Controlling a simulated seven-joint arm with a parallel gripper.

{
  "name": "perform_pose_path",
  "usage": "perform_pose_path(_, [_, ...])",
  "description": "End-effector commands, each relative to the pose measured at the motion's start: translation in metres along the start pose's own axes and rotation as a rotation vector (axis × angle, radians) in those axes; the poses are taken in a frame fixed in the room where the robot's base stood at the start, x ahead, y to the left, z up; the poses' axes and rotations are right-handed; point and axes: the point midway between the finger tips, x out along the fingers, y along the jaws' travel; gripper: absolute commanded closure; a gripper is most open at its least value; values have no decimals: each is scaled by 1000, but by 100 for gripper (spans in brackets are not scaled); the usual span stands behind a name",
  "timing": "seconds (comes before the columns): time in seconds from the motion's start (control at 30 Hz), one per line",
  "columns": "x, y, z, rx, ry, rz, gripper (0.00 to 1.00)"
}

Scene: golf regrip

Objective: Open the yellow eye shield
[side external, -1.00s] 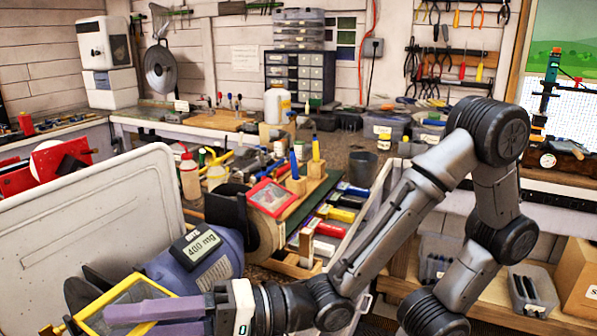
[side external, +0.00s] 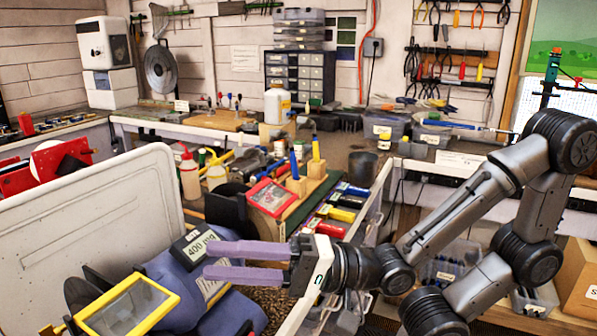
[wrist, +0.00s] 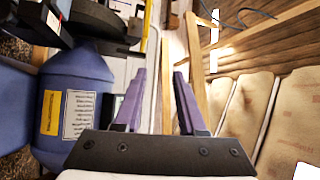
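The yellow eye shield (side external: 126,307) is a clear panel in a yellow frame. It sits tilted at the lower left of the side view, in front of a blue-purple machine body (side external: 176,273). My gripper (side external: 208,259) is to the right of the shield and a little higher, apart from it. Its two purple fingers point left, spread with a gap and nothing between them. In the wrist view the fingers (wrist: 160,72) are also apart and empty. I cannot make out the shield in the wrist view.
The machine body also shows in the wrist view (wrist: 78,82), left of the fingers. A large white panel (side external: 95,235) stands behind the shield. A bench with bottles and a red-framed box (side external: 271,196) lies beyond my gripper.

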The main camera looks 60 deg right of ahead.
Motion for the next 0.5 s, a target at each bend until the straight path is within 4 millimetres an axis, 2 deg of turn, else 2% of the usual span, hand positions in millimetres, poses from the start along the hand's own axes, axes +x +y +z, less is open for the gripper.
perform_pose_path(0.1, [8,-13,-18,-23,49,-2,60])
perform_pose_path(0.5, [26,-39,-81,-206,193,147,60])
